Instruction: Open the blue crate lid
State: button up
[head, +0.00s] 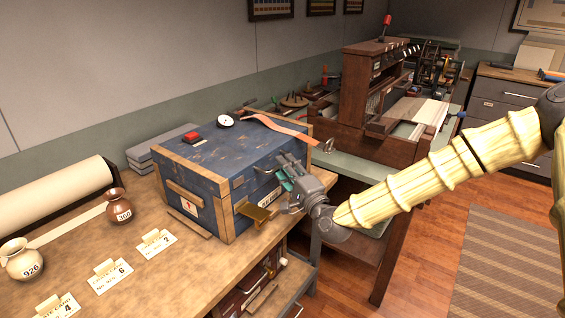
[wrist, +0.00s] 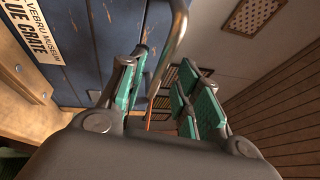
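The blue crate (head: 235,175) has wooden edge strips and sits on the wooden bench, its lid (head: 225,150) lying shut on top. My gripper (head: 286,172) is at the crate's right-hand front face, close to the lid's edge. In the wrist view, my gripper (wrist: 160,88) is open, with green-padded fingers apart. A bent grey metal bar, like a handle (wrist: 172,50), runs between the fingers; I cannot tell whether it touches either one. The crate's label (wrist: 40,32) shows at upper left. A brass piece (head: 257,212) sticks out from the crate face below my gripper.
Numbered cards and jars (head: 118,205) stand left of the crate. A wooden loom-like machine (head: 375,95) stands behind right. Floor at right is open.

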jog(key=shift+x, duration=1.1)
jog(key=shift+c, duration=0.2)
grip_shut()
